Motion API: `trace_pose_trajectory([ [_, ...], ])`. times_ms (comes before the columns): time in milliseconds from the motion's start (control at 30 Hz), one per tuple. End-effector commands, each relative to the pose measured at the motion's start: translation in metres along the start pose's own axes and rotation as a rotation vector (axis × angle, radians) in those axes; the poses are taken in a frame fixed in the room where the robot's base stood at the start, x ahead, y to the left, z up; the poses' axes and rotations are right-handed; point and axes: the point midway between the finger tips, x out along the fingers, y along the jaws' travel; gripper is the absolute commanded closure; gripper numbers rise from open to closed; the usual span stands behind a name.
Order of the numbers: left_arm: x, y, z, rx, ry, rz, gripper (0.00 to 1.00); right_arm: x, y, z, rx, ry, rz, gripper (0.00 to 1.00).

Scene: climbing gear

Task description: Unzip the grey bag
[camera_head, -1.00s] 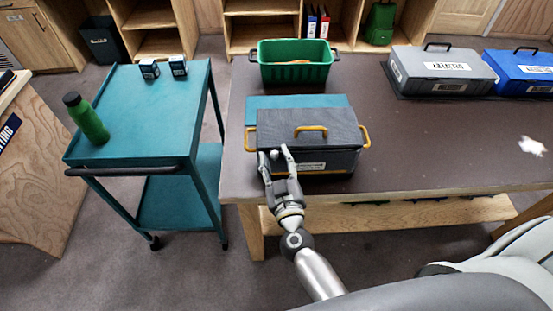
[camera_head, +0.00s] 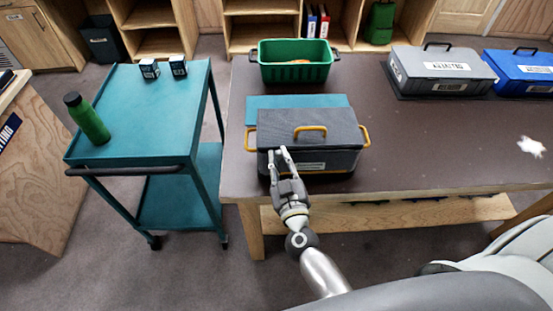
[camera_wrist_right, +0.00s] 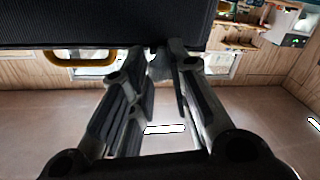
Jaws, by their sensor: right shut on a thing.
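The grey bag (camera_head: 338,128) sits on the brown table in the head view, with a yellow handle on top and one at each end. My right gripper (camera_head: 279,152) is at the front left of the bag, just below the lid's front edge. Its fingers have come together. In the right wrist view the fingertips (camera_wrist_right: 162,55) meet at the lower edge of the dark bag (camera_wrist_right: 100,22), around a small dark piece that looks like the zip pull, mostly hidden by the fingers. The bag looks shut. My left gripper is not in view.
A teal mat (camera_head: 270,101) lies under the bag. A green crate (camera_head: 294,72) stands behind it. Grey (camera_head: 440,70) and blue (camera_head: 525,72) cases are at the back right. A teal cart (camera_head: 150,115) with a green bottle (camera_head: 88,118) stands left.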

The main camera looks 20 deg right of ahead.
Motion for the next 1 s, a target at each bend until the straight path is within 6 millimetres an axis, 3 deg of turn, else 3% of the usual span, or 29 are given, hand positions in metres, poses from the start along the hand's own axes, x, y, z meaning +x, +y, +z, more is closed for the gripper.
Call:
trace_pose_trajectory([
  [300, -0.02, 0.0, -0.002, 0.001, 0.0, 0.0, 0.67, -0.013, 0.075, 0.021, -0.015, -0.001, 0.0, 1.0],
  [600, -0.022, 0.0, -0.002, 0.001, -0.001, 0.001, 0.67, -0.024, 0.142, 0.044, -0.01, -0.001, 0.0, 1.0],
  [800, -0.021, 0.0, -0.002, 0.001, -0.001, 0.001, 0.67, -0.028, 0.167, 0.051, -0.007, 0.0, 0.002, 1.0],
  [1000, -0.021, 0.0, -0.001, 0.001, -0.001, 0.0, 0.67, -0.029, 0.174, 0.054, -0.004, 0.0, 0.002, 1.0],
])
